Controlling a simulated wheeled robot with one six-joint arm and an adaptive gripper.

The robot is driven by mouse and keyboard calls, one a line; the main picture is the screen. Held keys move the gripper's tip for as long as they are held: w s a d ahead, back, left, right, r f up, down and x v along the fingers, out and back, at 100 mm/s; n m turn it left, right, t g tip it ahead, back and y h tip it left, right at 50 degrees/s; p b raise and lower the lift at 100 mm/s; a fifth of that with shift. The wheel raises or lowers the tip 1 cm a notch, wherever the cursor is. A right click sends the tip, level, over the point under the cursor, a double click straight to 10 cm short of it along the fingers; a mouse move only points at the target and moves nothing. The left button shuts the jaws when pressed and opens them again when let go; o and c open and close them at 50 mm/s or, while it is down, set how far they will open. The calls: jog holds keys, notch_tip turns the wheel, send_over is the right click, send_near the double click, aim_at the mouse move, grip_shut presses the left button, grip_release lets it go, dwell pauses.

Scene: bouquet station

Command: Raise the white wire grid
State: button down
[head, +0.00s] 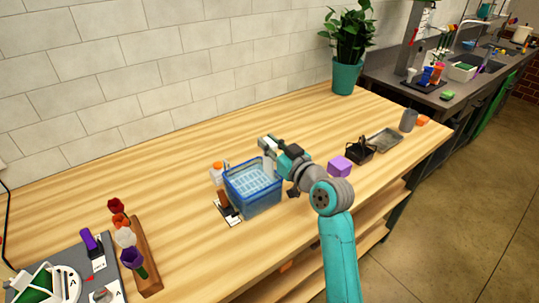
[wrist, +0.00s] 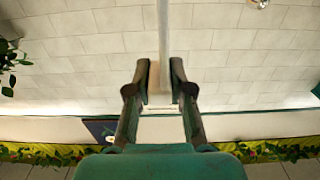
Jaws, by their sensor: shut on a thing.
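The white wire grid (head: 252,178) lies inside a blue rectangular bin (head: 258,203) on the wooden table in the head view. My gripper (head: 268,150) is at the bin's back right edge, above the grid. In the wrist view my gripper (wrist: 162,82) has its two fingers closed around a slim pale upright bar (wrist: 164,40), which looks like the grid's handle. The join between bar and grid is hidden. How far the grid stands above the bin's floor cannot be told.
A white bottle with an orange cap (head: 217,170) stands left of the bin. A purple block (head: 340,166), a black caddy (head: 360,150) and a grey tray (head: 384,140) are to the right. A wooden flower rack (head: 147,258) is at left. The table behind is clear.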

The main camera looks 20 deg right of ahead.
jog(key=shift+r, duration=1.95)
jog(key=c, duration=1)
grip_release()
jog(key=shift+c, duration=0.2)
jog(key=shift+f, duration=0.1)
jog(key=shift+s, duration=0.15)
jog(key=v, duration=1.1)
jog(key=shift+s, duration=0.35)
jog(key=shift+d, duration=0.15)
